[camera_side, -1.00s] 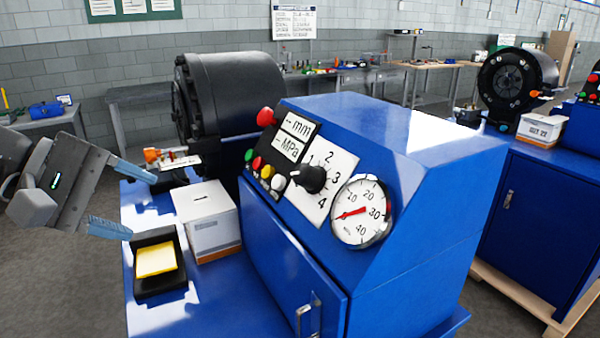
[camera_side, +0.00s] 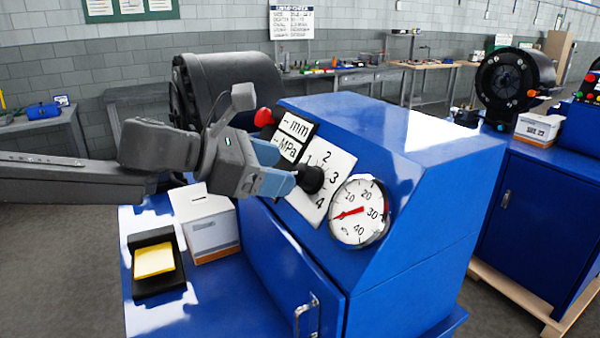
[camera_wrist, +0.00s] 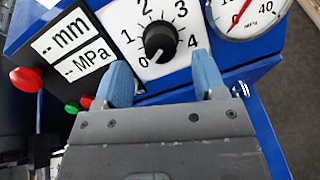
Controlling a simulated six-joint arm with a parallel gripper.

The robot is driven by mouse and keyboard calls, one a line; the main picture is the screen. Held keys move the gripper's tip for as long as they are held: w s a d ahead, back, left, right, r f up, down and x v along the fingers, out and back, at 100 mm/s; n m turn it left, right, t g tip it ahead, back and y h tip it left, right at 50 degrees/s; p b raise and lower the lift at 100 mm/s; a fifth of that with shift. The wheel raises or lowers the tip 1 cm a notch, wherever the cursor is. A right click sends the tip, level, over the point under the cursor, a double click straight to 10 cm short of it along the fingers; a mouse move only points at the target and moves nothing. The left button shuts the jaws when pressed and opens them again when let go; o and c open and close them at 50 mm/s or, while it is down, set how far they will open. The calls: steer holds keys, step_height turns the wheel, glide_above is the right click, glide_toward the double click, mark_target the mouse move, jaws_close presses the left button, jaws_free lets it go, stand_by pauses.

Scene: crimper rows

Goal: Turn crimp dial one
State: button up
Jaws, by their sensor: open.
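The crimp dial is a black round knob (camera_side: 311,179) on a white plate marked with numbers, on the sloped face of the blue machine. In the wrist view the knob (camera_wrist: 159,41) shows just ahead of and between my fingertips, with a white pointer line toward its lower left, near the 0. My gripper (camera_side: 281,168) has blue fingers. In the wrist view my gripper (camera_wrist: 163,75) is open, with one finger on each side below the knob. I cannot tell whether a finger touches the knob.
A round pressure gauge (camera_side: 359,211) sits right of the dial. Labels for mm and MPa (camera_side: 295,137) and a red button (camera_side: 264,117) are to its left. A white box (camera_side: 207,222) and a black tray with a yellow pad (camera_side: 153,261) stand on the blue bench.

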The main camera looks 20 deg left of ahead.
mark_target(300, 174)
steer(key=x, duration=0.5)
steer(key=c, duration=0.9)
